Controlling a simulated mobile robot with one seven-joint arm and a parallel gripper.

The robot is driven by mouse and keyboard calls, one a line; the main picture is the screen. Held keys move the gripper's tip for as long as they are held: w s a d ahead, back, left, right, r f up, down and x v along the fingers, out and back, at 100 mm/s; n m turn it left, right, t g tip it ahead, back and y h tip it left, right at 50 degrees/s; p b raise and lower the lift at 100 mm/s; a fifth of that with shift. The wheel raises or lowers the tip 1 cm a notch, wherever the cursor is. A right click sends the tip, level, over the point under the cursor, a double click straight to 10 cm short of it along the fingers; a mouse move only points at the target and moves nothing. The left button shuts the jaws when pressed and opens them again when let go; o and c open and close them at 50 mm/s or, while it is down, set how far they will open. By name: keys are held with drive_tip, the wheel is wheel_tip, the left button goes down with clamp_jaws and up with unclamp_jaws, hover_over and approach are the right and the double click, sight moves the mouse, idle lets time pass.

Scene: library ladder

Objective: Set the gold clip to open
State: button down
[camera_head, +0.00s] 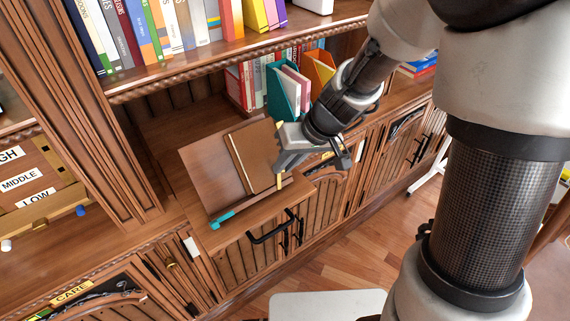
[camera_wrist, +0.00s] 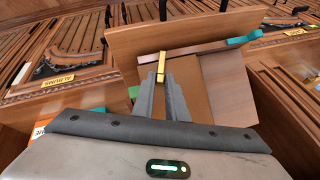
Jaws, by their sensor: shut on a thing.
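The gold clip (camera_wrist: 161,67) is a short gold bar at the lip of a wooden book stand (camera_wrist: 130,42). In the head view the gold clip (camera_head: 279,182) shows small at the stand's right side. My gripper (camera_wrist: 160,78) is shut on the gold clip, with a grey finger on each side of it. In the head view my gripper (camera_head: 279,168) reaches the stand (camera_head: 202,168) from the upper right. A brown book (camera_head: 252,155) leans on the stand. A teal clip (camera_head: 222,219) sits at the lip's left end; it also shows in the wrist view (camera_wrist: 245,38).
The stand rests on a wooden cabinet ledge with black handles (camera_head: 270,230) below. A teal file holder (camera_head: 284,92) and books stand behind my gripper. A board with labels (camera_head: 35,178) is at the left. A white surface (camera_head: 328,304) is at the bottom.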

drive_tip(key=d+f+m+y+b, duration=0.1)
drive_tip(key=b, duration=0.2)
drive_tip(key=d+m+y+b, duration=0.1)
drive_tip(key=m+b, duration=0.1)
drive_tip(key=b, duration=0.1)
drive_tip(key=shift+w+d+f+m, duration=0.15)
drive_tip(key=shift+w+f+m, duration=0.15)
drive_tip(key=shift+w+f, duration=0.05)
drive_tip(key=m+y+b, duration=0.1)
drive_tip(key=d+f+m+b, duration=0.1)
drive_tip(key=b, duration=0.1)
drive_tip(key=m+y+b, duration=0.1)
drive_tip(key=shift+s+d+f+m+y+b, duration=0.1)
drive_tip(key=shift+d+f+m+y+b, duration=0.1)
drive_tip(key=shift+d+m+y+b, duration=0.15)
drive_tip(key=shift+s+d+f+m+y+b, duration=0.1)
drive_tip(key=shift+d+f+m+y+b, duration=0.15)
drive_tip(key=shift+m+b, duration=0.25)
drive_tip(key=shift+s+d+f+m+y+b, duration=0.1)
drive_tip(key=shift+f+m+y+b, duration=0.1)
drive_tip(key=shift+m+b, duration=0.3)
drive_tip(key=shift+s+d+f+m+t+y+b, duration=0.1)
drive_tip(key=shift+s+f+m+t+y+b, duration=0.2)
drive_tip(key=shift+m, duration=0.35)
drive_tip(key=shift+d+f+m+t+y+b, duration=0.1)
drive_tip(key=shift+m+t+y+b, duration=0.25)
drive_tip(key=shift+m, duration=0.25)
drive_tip(key=c, duration=1.8)
unclamp_jaws()
drive_tip(key=shift+o, duration=0.2)
